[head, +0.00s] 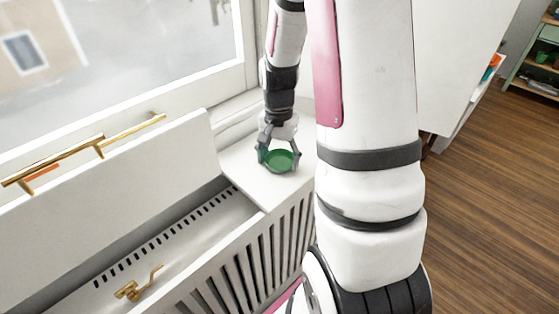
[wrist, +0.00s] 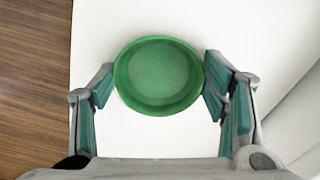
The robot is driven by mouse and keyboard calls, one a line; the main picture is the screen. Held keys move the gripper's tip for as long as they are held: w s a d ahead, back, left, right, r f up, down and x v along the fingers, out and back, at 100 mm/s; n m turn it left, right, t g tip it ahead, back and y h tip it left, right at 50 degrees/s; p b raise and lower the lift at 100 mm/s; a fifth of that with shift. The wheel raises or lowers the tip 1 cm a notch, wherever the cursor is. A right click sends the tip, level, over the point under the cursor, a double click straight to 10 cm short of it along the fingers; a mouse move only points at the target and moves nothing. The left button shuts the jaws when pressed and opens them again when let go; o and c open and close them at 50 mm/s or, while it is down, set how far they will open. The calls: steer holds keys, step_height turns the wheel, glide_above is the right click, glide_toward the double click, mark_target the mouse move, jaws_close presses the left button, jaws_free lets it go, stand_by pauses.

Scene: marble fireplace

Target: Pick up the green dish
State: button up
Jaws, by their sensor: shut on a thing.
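The green dish (head: 279,160) is a round, shallow bowl at the white sill below the window in the head view. In the wrist view the green dish (wrist: 160,72) sits between the two teal-padded fingers, open side toward the camera. My gripper (head: 277,163) is around the dish, one finger on each side; it also shows in the wrist view (wrist: 158,92). It is shut on the dish. I cannot tell whether the dish rests on the sill or is just above it.
A white sill (head: 240,170) lies around the dish. A slotted white radiator cover (head: 250,255) runs below, with an open recess holding a brass latch (head: 138,285). A brass handle (head: 85,150) is on the panel at left. A wooden floor (head: 490,200) and shelf lie at right.

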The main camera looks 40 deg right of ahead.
mark_target(280, 165)
steer(key=shift+r, duration=0.45)
steer(key=r, duration=0.1)
steer(key=r+p, duration=0.1)
steer(key=r, duration=0.1)
steer(key=shift+s, duration=0.2)
steer(key=s+a+r+b, duration=0.1)
steer(key=s+b, duration=0.4)
steer(key=s, duration=1)
steer(key=shift+s+a, duration=0.15)
steer(key=shift+s, duration=0.1)
